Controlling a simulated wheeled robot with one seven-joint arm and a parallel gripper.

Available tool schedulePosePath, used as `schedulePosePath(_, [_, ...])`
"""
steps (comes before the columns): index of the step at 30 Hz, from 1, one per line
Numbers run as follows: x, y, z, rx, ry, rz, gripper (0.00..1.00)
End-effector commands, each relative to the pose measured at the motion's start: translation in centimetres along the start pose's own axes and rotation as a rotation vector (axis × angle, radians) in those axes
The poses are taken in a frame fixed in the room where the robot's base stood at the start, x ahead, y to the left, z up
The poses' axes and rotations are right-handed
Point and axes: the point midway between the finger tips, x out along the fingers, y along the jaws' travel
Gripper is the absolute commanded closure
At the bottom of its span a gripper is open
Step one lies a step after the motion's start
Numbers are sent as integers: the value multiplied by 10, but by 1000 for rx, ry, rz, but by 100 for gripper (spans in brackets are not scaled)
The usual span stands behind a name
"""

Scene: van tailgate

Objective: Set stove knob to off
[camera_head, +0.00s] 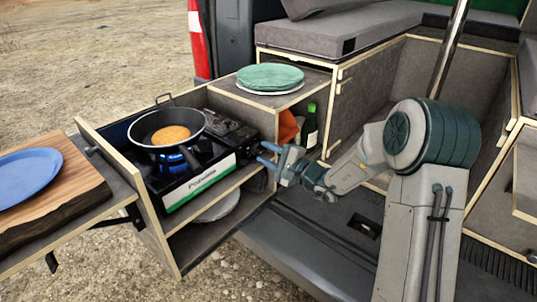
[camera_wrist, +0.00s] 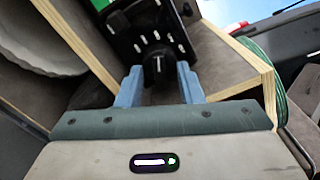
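The camping stove (camera_head: 200,184) stands on the shelf of the pull-out unit, with a blue flame (camera_head: 178,158) under the frying pan (camera_head: 146,128). The stove knob (camera_wrist: 158,71) is black with a white mark and shows in the wrist view below the black control panel (camera_wrist: 150,35) with white marks. My gripper (camera_head: 266,153) is at the stove's right end. In the wrist view my gripper (camera_wrist: 160,80) is open, with one blue finger on each side of the knob. Whether either finger touches it I cannot tell. In the head view the knob is too small to make out.
A pancake (camera_head: 171,134) lies in the pan. Green plates (camera_head: 270,76) sit on the box top behind. A bottle (camera_head: 310,128) and an orange item (camera_head: 287,126) stand close behind my gripper. A blue plate (camera_head: 28,178) lies on a wooden board (camera_head: 84,190) at left.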

Motion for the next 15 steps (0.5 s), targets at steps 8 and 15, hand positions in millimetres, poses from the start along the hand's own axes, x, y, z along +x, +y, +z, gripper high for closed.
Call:
schedulePosePath(8, [0,0,0,0,0,1,100])
schedulePosePath(15, [0,0,0,14,-1,1,100])
